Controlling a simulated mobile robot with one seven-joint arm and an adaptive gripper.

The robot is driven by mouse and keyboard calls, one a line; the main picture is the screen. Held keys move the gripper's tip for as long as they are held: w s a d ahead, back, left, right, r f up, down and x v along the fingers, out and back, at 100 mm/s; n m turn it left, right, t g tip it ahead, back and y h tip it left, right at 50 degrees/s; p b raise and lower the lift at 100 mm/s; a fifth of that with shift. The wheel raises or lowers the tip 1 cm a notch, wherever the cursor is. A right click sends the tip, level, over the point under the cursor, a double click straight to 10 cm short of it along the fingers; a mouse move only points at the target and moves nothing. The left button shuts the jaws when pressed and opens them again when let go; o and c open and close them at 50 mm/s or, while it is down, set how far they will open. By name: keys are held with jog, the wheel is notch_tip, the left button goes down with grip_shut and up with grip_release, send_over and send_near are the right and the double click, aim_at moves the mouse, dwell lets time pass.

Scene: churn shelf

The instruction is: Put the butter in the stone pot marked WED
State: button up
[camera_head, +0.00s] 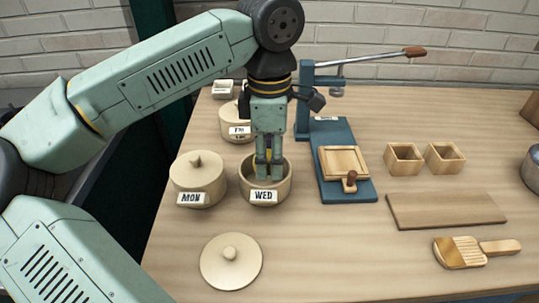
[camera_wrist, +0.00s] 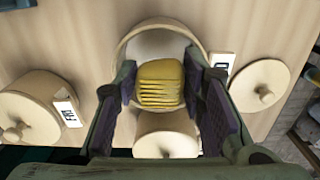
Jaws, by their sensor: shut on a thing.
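The stone pot marked WED (camera_head: 284,188) stands open on the table, with its label facing the front. My gripper (camera_head: 268,172) points straight down into its mouth, the fingertips below the rim. In the wrist view the butter (camera_wrist: 162,84), a yellow ridged block, lies between my two fingers (camera_wrist: 165,100), which are shut on it. The pot's pale rim (camera_wrist: 121,45) shows around the butter. Whether the butter touches the pot's floor cannot be told. A round knobbed lid (camera_head: 231,264) lies on the table in front of the pot; it also shows in the wrist view (camera_wrist: 262,88).
The lidded MON pot (camera_head: 190,172) stands close on the left. The lidded FRI pot (camera_head: 235,120) is behind. A blue press (camera_head: 335,150) with a long lever and wooden block stands right. Farther right are two wooden boxes (camera_head: 404,160), a board (camera_head: 445,210) and a ridged paddle (camera_head: 460,253).

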jog(key=o, duration=1.2)
jog(key=shift+c, duration=0.2)
jog(key=shift+c, duration=0.4)
jog(key=c, duration=0.3)
jog(key=shift+r+p, duration=3.6)
jog(key=shift+r, duration=1.55)
